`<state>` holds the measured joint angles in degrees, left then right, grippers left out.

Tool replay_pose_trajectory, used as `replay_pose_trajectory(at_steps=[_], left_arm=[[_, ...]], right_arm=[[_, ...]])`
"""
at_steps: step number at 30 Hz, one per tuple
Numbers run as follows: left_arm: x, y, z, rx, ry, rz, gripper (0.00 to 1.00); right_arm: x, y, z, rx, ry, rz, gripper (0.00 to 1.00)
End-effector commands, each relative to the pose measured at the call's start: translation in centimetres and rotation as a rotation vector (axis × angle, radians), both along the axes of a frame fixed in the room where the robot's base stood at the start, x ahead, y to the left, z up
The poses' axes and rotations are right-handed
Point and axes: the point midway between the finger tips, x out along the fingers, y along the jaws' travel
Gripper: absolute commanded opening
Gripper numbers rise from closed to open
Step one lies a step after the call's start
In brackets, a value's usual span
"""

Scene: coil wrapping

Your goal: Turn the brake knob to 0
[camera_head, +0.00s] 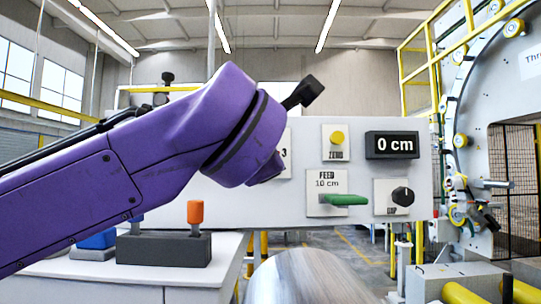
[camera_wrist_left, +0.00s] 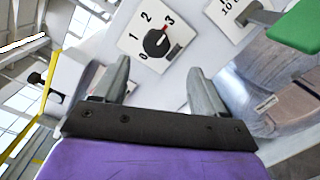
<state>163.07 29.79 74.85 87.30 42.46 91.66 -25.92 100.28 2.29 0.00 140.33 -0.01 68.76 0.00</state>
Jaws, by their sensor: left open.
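The brake knob (camera_wrist_left: 157,42) is a black round knob on a white dial plate marked 0, 1, 2 and 3. Its red pointer mark is turned toward the 3. My left gripper (camera_wrist_left: 157,78) is open and empty, its two grey fingers apart, with the knob beyond the gap between their tips and not touched. In the head view my purple left arm hides the knob; only the dial plate's edge with the 3 (camera_head: 284,153) shows. My right gripper is not in view.
The panel (camera_head: 250,208) also carries a green feed lever (camera_head: 344,199), a yellow ZERO button (camera_head: 337,138), a "0 cm" display (camera_head: 392,145) and another black knob (camera_head: 403,196). A dark box with an orange-topped lever (camera_head: 195,212) stands at the left. A metallic coil (camera_head: 305,278) lies below.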

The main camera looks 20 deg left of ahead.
Motion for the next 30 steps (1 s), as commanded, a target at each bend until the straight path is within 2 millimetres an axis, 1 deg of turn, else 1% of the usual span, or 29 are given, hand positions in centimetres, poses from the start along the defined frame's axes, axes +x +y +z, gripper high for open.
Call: replay_pose_trajectory(at_steps=[1, 9, 12, 17, 24, 26, 27, 29, 30], left_arm=[[0.8, 0.3, 0.3, -0.002, 0.002, 0.003, 0.72], [6.7, 1.6, 0.3, -0.002, 0.003, 0.005, 0.72], [8.4, 1.9, 0.2, -0.002, 0.004, 0.004, 0.72], [9.6, 2.1, 0.0, -0.001, 0.001, 0.002, 0.72], [9.7, 2.0, 0.0, -0.001, 0.0, 0.0, 0.72], [9.7, 2.0, -0.1, -0.001, 0.0, 0.0, 0.52], [9.7, 2.0, -0.1, -0.001, 0.0, 0.0, 0.39], [9.7, 2.0, -0.1, -0.001, 0.0, 0.0, 0.2], [9.7, 2.0, -0.1, -0.001, 0.0, 0.0, 0.15]], right_arm=[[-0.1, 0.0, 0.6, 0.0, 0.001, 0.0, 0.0], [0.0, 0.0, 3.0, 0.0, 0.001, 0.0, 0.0], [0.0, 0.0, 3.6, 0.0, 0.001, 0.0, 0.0], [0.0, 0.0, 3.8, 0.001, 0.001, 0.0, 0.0], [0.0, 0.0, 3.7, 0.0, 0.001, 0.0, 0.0], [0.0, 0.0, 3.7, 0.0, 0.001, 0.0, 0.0], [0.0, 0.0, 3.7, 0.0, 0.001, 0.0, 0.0], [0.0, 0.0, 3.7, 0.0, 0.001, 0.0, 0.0], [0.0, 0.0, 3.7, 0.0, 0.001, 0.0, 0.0]])
